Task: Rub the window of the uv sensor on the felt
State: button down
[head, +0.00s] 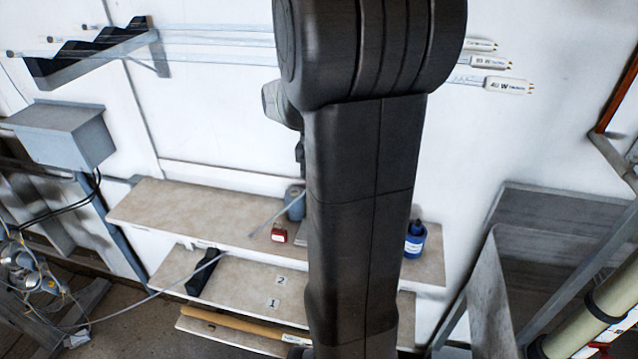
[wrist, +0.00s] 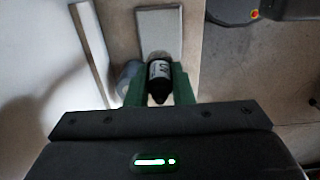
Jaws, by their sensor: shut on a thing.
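My gripper (wrist: 158,88) has green fingers and is shut on a small black cylinder with a white printed label, likely the uv sensor (wrist: 158,72). The cylinder sits between the fingertips in the wrist view; its window cannot be made out. Just beyond it is a flat pale grey rectangular piece (wrist: 158,32), which may be the felt; I cannot tell its material or whether the cylinder touches it. In the head view my arm hides the gripper and the held cylinder.
Shelves (head: 150,208) along the wall hold a dark block (head: 205,272), a small red item (head: 278,236), a grey cylinder (head: 295,203) and a blue container (head: 415,240). A thin cable (head: 150,297) crosses the lower left. Glass lamps (head: 500,84) lie across a rack (head: 95,55) above.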

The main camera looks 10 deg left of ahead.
jog(key=shift+f, duration=0.1)
notch_tip(320, 180, down, 8)
jog(key=b, duration=0.7)
jog(key=shift+r, duration=0.2)
jog(key=shift+f+b, duration=0.35)
jog(key=shift+f, duration=0.25)
dwell(0.8)
jog(key=shift+d, duration=0.1)
jog(key=shift+d, duration=1)
jog(key=shift+a, duration=0.15)
jog(key=shift+a+p, duration=0.6)
jog(key=shift+a, duration=1.4)
